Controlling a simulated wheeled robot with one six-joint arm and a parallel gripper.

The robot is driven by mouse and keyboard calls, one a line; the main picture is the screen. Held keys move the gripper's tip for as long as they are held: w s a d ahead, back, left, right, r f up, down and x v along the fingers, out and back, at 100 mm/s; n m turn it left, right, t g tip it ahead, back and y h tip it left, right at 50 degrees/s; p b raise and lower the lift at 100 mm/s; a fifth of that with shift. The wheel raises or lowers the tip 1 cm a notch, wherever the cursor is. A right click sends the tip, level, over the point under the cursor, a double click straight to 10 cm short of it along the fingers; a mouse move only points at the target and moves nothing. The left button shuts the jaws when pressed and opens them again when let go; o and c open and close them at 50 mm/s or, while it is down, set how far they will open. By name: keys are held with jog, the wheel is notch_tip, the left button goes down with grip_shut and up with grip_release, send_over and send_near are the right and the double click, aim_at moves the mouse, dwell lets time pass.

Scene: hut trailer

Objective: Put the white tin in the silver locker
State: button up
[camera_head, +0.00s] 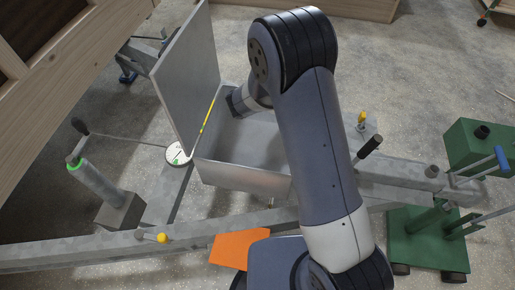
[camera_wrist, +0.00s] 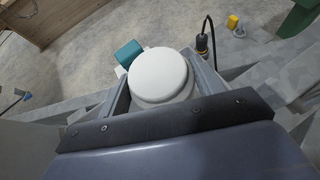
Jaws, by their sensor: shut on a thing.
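The silver locker (camera_head: 243,178) is an open metal box on the trailer frame in the head view. Its lid (camera_head: 187,75) stands raised on the left. My arm reaches over the locker, with its wrist by the locker's far edge. In the wrist view my gripper (camera_wrist: 160,74) is shut on the white tin (camera_wrist: 158,73), a round pale tin between the two fingers. In the head view the fingers and held tin are hidden, and the tin's height against the locker cannot be told.
An orange piece (camera_head: 238,250) is in front. A green stand (camera_head: 425,235) is at right. In the wrist view a teal object (camera_wrist: 127,53) and a black cable plug (camera_wrist: 203,42) lie beyond the tin.

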jog(key=shift+s+a+f+b, duration=0.2)
jog(key=shift+a+f+b, duration=0.05)
jog(key=shift+f+b, duration=0.15)
notch_tip(320, 180, down, 8)
jog(key=b, duration=0.8)
jog(key=shift+f, duration=0.1)
jog(key=shift+d+r, duration=0.1)
jog(key=shift+r, duration=0.1)
